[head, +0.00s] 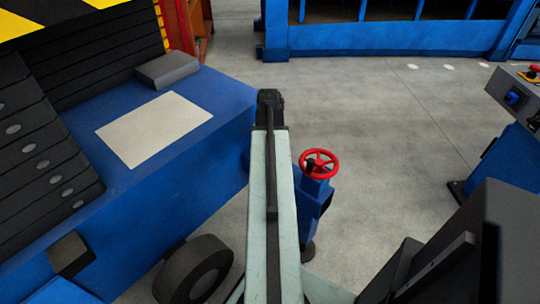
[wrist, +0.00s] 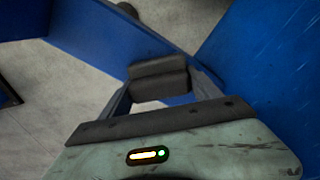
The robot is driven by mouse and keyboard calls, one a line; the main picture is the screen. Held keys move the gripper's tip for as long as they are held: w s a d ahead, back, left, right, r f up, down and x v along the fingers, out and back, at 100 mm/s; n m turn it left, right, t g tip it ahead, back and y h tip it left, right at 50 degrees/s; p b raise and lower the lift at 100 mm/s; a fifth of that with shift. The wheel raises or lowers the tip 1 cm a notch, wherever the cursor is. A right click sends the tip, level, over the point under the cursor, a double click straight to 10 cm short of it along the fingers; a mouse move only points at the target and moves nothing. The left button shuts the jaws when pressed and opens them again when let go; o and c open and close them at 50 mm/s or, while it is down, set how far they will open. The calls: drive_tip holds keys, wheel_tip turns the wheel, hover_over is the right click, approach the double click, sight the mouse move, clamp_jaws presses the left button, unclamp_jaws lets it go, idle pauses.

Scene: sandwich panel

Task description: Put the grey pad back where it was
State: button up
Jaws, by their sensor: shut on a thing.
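In the wrist view my gripper (wrist: 160,85) is shut on a dark grey, rounded block with a groove across it, which looks like the grey pad (wrist: 158,70). The block sits across the jaws, above the floor and beside blue panels. A pale rectangular sheet or patch (head: 153,129) lies on the blue bench top (head: 215,95) to the left of my arm. A flat grey block (head: 167,69) lies at the back of that bench.
A red handwheel (head: 319,164) on a blue post stands just right of my arm. A black wheel (head: 194,271) is below the bench. Black stepped panels (head: 45,160) rise at the left. The grey floor (head: 390,120) at the right is mostly clear.

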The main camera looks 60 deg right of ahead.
drive_tip(key=shift+f, duration=0.2)
drive_tip(key=o, duration=1.2)
drive_tip(key=shift+r, duration=0.1)
wheel_tip(320, 180, up, 12)
drive_tip(key=p, duration=1.2)
drive_tip(key=shift+r, duration=0.15)
